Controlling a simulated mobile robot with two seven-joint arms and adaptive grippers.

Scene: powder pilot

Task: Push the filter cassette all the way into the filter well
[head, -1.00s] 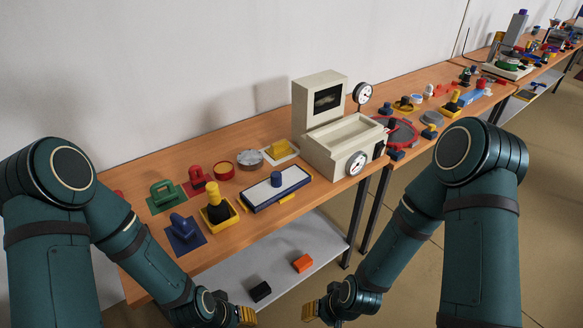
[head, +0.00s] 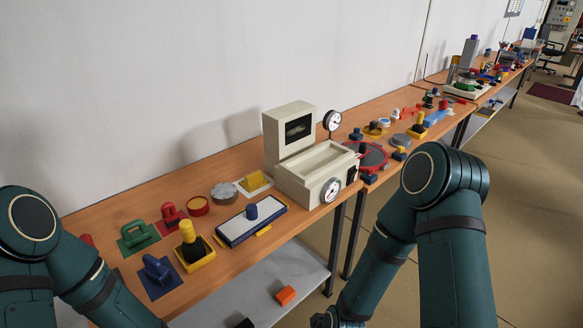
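I cannot tell for sure which thing is the filter cassette. A flat white panel with a blue frame, a blue knob on top and yellow tabs (head: 237,231) lies on the near bench. A cream machine (head: 322,163) with an open rectangular basin, an upright dark-windowed housing and round gauges stands to its right. I cannot tell whether a filter well is in this machine.
The wooden bench (head: 98,213) also carries a green handled block (head: 138,236), a blue one (head: 157,270), a red one (head: 171,215) and a yellow tray with a black-and-yellow knob (head: 194,246). An orange block (head: 286,295) lies on the lower shelf. Open floor is at right.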

